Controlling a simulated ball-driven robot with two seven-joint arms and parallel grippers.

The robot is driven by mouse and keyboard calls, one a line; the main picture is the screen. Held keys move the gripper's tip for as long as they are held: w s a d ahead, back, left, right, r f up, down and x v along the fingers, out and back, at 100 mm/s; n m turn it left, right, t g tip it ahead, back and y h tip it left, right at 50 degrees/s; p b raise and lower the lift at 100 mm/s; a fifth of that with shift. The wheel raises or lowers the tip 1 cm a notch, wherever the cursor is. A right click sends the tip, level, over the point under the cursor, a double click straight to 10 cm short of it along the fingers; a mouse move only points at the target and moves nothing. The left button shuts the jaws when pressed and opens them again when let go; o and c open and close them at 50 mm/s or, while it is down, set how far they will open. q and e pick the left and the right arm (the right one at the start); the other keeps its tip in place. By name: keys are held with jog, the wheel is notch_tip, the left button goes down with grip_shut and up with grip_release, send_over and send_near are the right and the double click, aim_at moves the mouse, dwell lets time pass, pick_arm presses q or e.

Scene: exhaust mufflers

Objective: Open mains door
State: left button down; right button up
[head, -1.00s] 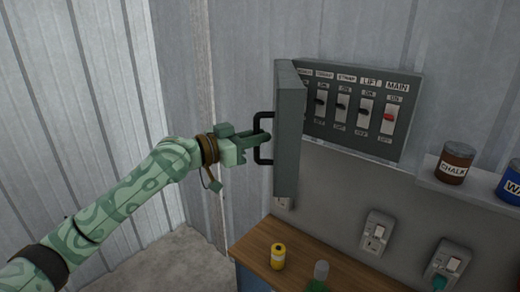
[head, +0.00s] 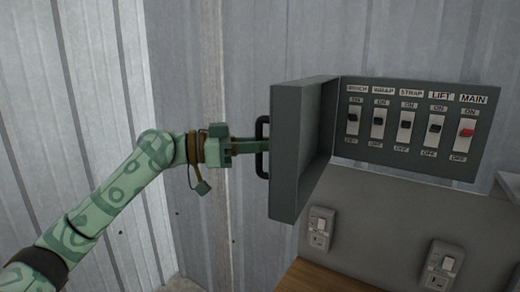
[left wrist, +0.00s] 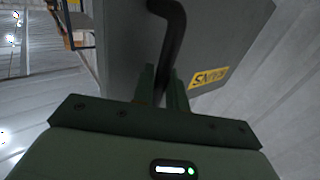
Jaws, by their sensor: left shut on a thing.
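The mains door (head: 300,150) is a grey box-like cover, swung open to the left of the switch panel (head: 410,128). The panel shows a row of switches labelled BENCH, WRAP, STRAP, LIFT and MAIN, the MAIN one (head: 466,132) red. The door's dark handle (head: 261,148) is on its left side. My left gripper (head: 262,146) is shut on the handle. In the left wrist view the handle (left wrist: 172,45) runs down between the fingers (left wrist: 164,88), and the door's outer face (left wrist: 225,35) bears a yellow label (left wrist: 209,77). My right gripper is not in view.
Wall sockets (head: 320,228) and (head: 441,265) are mounted below the panel. A wooden bench top (head: 312,277) shows at the bottom. A shelf end (head: 509,186) is at the right edge. Corrugated metal wall (head: 215,75) stands behind my left arm.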

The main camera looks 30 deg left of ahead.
pick_arm(q)
jog(key=shift+a, duration=0.15)
jog(key=c, duration=1.6)
grip_release()
jog(key=shift+r, duration=0.1)
jog(key=shift+o, duration=0.5)
jog(key=shift+w, duration=0.2)
jog(key=b+v, duration=0.4)
jog(key=v, duration=1.2)
jog(key=shift+b, duration=0.3)
